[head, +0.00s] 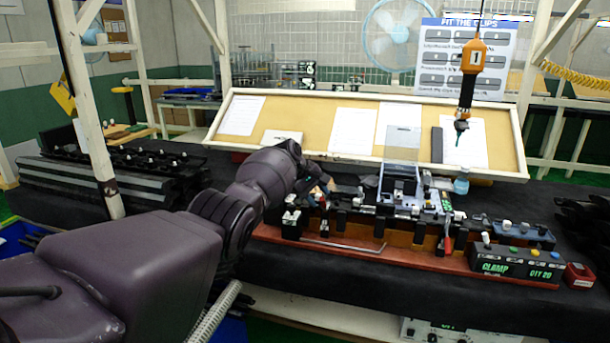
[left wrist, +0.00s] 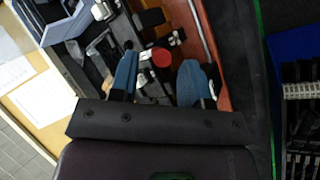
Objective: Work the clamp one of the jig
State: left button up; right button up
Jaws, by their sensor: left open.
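The jig (head: 400,235) is a long red-brown rail on the dark bench, with a row of black and metal clamps along it. My left gripper (head: 314,190) is over the jig's left end in the head view. In the left wrist view its two blue fingers (left wrist: 160,75) are apart, one on each side of a black clamp part with a round red piece (left wrist: 161,57). I cannot tell whether the fingers touch it. A clamp with pale ends (head: 292,217) stands at the rail's left end. My right gripper is not in view.
A control box (head: 515,265) with green "CLAMP" lettering and a red button box (head: 579,275) stand at the right. An orange tool (head: 472,58) hangs above. A tilted board (head: 300,115) with papers lies behind. A bent metal rod (head: 345,247) lies along the rail's front.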

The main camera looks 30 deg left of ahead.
pick_arm(q)
jog(key=v, duration=0.7)
jog(key=shift+p, duration=0.45)
jog(key=shift+s+r, duration=0.1)
